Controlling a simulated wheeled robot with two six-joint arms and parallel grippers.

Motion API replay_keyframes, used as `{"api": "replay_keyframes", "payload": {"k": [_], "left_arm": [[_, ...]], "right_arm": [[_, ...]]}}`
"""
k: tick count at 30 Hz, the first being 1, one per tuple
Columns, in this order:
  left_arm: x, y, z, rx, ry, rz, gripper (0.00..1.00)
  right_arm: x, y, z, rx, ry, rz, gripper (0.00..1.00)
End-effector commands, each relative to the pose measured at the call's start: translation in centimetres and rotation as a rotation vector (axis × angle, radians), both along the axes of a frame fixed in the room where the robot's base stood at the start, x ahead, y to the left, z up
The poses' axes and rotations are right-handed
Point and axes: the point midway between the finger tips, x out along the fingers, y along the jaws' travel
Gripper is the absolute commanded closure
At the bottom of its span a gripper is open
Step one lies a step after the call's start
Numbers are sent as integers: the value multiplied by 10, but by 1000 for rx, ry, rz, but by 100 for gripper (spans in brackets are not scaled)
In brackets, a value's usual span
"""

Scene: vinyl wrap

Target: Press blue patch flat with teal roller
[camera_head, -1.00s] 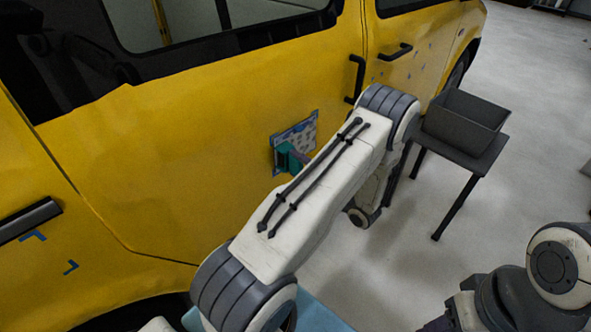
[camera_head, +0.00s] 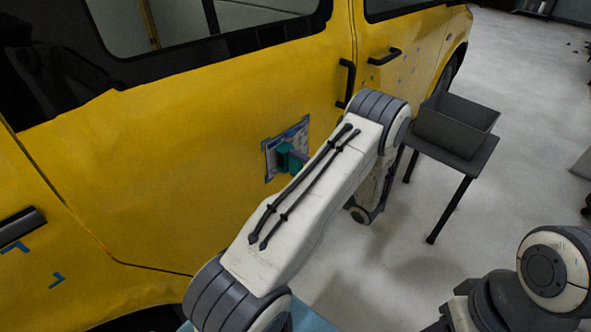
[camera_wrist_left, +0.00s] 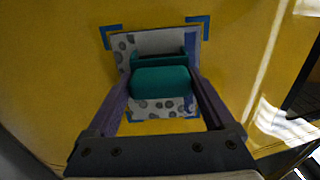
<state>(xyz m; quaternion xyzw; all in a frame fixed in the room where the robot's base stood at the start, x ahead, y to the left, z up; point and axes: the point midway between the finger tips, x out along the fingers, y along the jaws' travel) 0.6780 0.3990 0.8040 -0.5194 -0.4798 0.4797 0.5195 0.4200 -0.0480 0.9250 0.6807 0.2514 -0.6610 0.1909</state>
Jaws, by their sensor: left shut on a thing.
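The patch (camera_head: 301,132) is on the yellow van side, a pale sheet with grey spots and a blue edge. It also shows in the left wrist view (camera_wrist_left: 123,44), framed by blue corner marks. The teal roller (camera_head: 286,158) is in front of the patch; in the left wrist view the roller (camera_wrist_left: 160,82) covers its middle. My left gripper (camera_wrist_left: 162,88) is shut on the roller, a finger on each side. Whether the roller touches the patch is unclear. My left arm hides part of the patch's right side in the head view. My right gripper is out of view.
The yellow van (camera_head: 190,150) fills the left and middle. A dark bin (camera_head: 455,125) stands on a small black table (camera_head: 478,160) at the right. Blue corner marks (camera_head: 57,281) are at the lower left. Grey floor lies open at the right.

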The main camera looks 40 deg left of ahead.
Motion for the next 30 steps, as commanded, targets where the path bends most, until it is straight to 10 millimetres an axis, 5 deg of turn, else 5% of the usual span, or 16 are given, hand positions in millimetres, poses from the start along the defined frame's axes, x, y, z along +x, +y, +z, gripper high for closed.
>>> {"api": "replay_keyframes", "payload": {"k": [30], "left_arm": [[22,-2,0,1,0,1,57]], "right_arm": [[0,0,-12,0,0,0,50]]}}
